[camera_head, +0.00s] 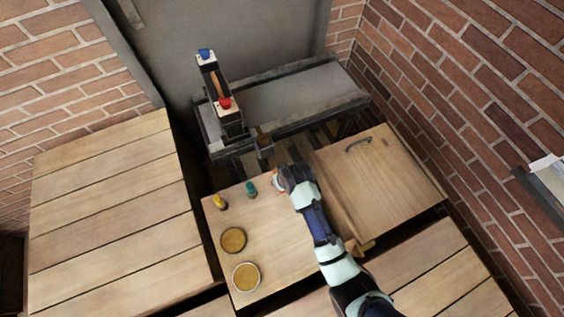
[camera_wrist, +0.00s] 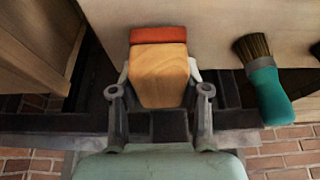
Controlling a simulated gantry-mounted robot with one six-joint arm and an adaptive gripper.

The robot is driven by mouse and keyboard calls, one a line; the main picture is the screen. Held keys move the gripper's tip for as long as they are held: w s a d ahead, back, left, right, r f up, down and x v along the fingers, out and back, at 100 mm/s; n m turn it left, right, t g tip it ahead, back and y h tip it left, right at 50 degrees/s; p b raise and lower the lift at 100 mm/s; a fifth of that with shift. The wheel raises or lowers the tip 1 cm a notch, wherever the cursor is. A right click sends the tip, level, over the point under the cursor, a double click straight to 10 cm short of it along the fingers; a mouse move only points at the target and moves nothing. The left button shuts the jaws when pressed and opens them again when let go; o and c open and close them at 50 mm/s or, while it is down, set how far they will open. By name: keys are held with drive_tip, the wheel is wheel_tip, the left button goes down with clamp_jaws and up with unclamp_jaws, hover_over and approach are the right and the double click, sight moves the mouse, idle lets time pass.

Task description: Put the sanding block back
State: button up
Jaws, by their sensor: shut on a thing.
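The sanding block (camera_wrist: 160,78) is a pale wooden block with a red strip along its far edge in the wrist view. My gripper (camera_wrist: 158,90) is shut on it, one finger on each side. In the head view my gripper (camera_head: 278,182) is at the far right part of the small wooden table (camera_head: 281,240). The block is too small and covered there to make out. The wrist view shows a pale wooden surface beyond the block; I cannot tell whether they touch.
A teal-handled brush (camera_head: 250,189) is left of my gripper; it also shows in the wrist view (camera_wrist: 266,92). A yellow brush (camera_head: 219,202) and two round tins (camera_head: 233,240) (camera_head: 246,277) are farther left. A wooden cabinet (camera_head: 385,185) is to the right.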

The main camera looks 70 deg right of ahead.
wheel_tip(320, 180, down, 2)
drive_tip(key=shift+f, duration=0.1)
drive_tip(key=o, duration=1.1)
drive_tip(key=shift+f, duration=0.1)
drive_tip(key=p+v, duration=0.5)
drive_tip(key=v, duration=0.7)
